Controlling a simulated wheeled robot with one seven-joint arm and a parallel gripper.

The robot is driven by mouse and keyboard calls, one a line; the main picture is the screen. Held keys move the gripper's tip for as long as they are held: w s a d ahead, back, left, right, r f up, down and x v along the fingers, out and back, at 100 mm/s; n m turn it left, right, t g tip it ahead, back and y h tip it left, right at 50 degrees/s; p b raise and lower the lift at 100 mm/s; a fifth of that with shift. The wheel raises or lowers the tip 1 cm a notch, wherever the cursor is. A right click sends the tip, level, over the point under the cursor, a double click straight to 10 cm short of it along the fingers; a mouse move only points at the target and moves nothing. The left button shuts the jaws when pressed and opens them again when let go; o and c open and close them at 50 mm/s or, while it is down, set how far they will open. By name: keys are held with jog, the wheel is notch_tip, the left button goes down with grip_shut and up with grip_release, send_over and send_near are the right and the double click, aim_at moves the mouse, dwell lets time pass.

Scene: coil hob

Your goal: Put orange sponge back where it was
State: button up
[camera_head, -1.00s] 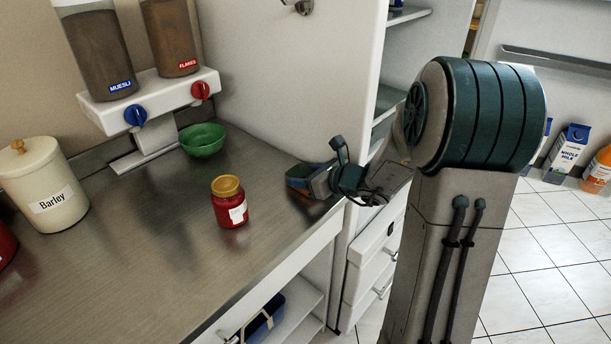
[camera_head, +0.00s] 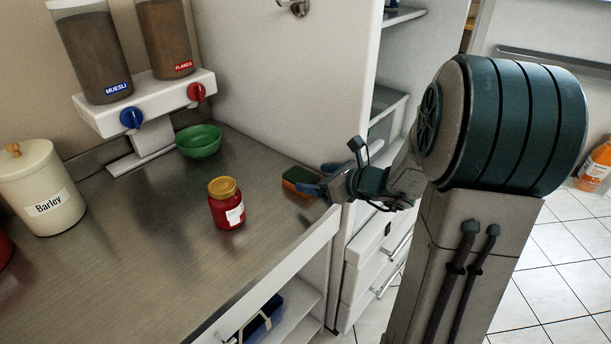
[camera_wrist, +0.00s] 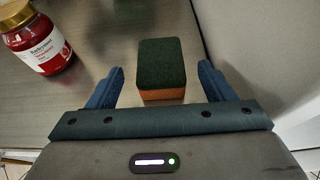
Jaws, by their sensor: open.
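The orange sponge (camera_head: 299,181) with a dark green top lies on the steel counter (camera_head: 130,255), near its right edge by the white panel. In the wrist view the sponge (camera_wrist: 161,69) is centred just ahead of and between the spread blue fingers, with a clear space on each side. My gripper (camera_head: 314,186) is open and empty, low over the counter's right edge, pointing at the sponge. In the wrist view my gripper (camera_wrist: 161,90) touches nothing that I can see.
A red jar (camera_head: 226,205) stands left of the sponge; it also shows in the wrist view (camera_wrist: 34,38). A green bowl (camera_head: 199,141), a dispenser (camera_head: 150,100) and a Barley canister (camera_head: 42,190) stand further left. A white panel (camera_head: 290,80) rises behind the sponge. The front counter is clear.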

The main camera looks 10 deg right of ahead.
jog(key=v, duration=0.6)
jog(key=s+a+f+n+g, duration=0.1)
jog(key=s+a+n+g, duration=0.6)
jog(key=s+a+n, duration=0.45)
jog(key=s+d+n+g+h, duration=0.1)
jog(key=s+d+n+h, duration=0.4)
jog(key=n, duration=1.2)
jog(key=s+h, duration=0.2)
jog(key=h, duration=0.1)
jog(key=shift+g, duration=0.3)
